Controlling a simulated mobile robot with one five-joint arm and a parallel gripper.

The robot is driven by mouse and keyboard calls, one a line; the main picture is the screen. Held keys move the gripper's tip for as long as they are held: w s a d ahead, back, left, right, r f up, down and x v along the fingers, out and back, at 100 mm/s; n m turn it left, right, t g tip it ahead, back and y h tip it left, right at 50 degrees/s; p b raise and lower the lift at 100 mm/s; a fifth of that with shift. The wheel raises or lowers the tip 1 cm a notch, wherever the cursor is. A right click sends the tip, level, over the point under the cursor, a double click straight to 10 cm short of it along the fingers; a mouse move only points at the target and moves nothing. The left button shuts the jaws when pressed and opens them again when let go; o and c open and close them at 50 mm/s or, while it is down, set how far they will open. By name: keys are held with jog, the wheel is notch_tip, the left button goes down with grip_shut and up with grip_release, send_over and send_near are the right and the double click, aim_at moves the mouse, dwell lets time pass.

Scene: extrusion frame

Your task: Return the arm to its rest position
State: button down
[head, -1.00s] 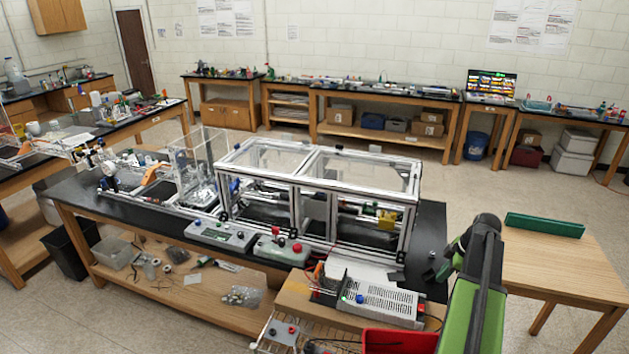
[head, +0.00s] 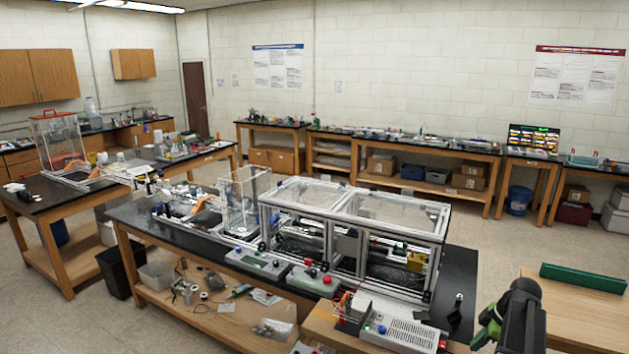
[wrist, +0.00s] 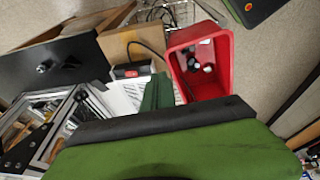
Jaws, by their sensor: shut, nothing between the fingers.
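My arm shows at the lower right of the head view, its black and green end low in front of the small wooden table. In the wrist view my gripper (wrist: 158,90) is a narrow green shape beyond the wide green and black part of my arm. It is shut and nothing shows in its grip. It appears over the bench area beside a red bin (wrist: 203,60), with no contact visible. The aluminium extrusion frame (head: 352,222) with clear panels stands on the black bench, left of my arm in the head view.
A power supply box (head: 398,328) sits on the bench front, near my arm. A small wooden table (head: 580,300) with a green bar (head: 584,277) stands at the right. Open floor (head: 500,240) lies behind the bench.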

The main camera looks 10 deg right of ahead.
jog(key=w+a+f+n+b, duration=0.1)
jog(key=w+a+f+b, duration=0.15)
jog(key=a, duration=0.35)
jog(key=w+a+f+n+g+b, duration=0.1)
jog(key=w+a+f+b, duration=0.1)
jog(key=w+a, duration=0.3)
jog(key=w+a+f+n+b, duration=0.1)
jog(key=w+a+f+b, duration=0.1)
jog(key=a, duration=0.5)
jog(key=a+f+g+b, duration=0.1)
jog(key=a+f+b, duration=0.2)
jog(key=a, duration=0.7)
jog(key=a+f+b, duration=0.3)
jog(key=a+f, duration=0.1)
jog(key=a, duration=0.5)
jog(key=s+a+f+m+g+h+b, duration=0.1)
jog(key=s+a+f+m+h+b, duration=0.1)
jog(key=s+a+m, duration=0.6)
jog(key=m, duration=0.5)
jog(key=shift+f+m, duration=0.3)
jog(key=shift+f, duration=0.05)
